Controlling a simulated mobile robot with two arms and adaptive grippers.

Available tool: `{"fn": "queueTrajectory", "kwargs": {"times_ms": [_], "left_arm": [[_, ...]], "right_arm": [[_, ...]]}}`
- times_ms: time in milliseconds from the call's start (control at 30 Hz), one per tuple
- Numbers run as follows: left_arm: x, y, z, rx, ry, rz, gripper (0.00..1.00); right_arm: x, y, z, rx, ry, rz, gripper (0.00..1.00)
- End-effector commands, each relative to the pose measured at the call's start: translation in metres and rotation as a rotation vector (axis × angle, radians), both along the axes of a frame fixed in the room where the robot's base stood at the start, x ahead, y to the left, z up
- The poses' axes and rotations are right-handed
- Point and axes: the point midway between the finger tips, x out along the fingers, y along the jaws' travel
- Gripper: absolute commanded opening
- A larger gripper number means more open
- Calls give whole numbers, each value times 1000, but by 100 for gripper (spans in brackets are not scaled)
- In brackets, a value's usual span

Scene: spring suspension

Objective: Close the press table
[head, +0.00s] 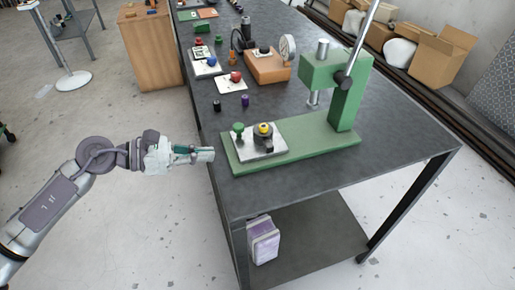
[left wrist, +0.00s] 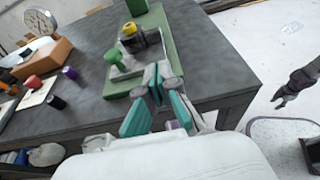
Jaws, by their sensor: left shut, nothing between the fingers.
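The green press (head: 345,95) stands on the dark workbench, its long base running toward the left. Its silver table plate (head: 270,150) sits at the base's left end, out from under the press head. The plate carries a green knob (head: 239,128) and a dark part with a yellow top (head: 264,130). The plate also shows in the left wrist view (left wrist: 126,71). My left gripper (head: 208,154) is shut and empty, just left of the base's left end; whether it touches is unclear. A dark gripper, seemingly my right one (left wrist: 284,96), shows at the right of the left wrist view, away from the bench.
A dial gauge (head: 287,48) on a wooden block (head: 267,66), colored knobs on white plates and small cylinders stand on the bench behind the press. The floor left of the bench is clear around my arm.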

Motion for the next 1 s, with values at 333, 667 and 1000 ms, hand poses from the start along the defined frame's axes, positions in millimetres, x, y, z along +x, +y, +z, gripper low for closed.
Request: {"fn": "queueTrajectory", "kwargs": {"times_ms": [333, 667, 1000], "left_arm": [[22, -68, -16, -9, 5, 1, 0], [36, -109, -22, -7, 5, 3, 0], [38, -114, -24, -5, 4, 4, 0]], "right_arm": [[4, -4, 32, -4, -6, 1, 40], [4, -4, 51, -5, -6, 0, 40], [4, -4, 51, -4, -5, 0, 40]]}}
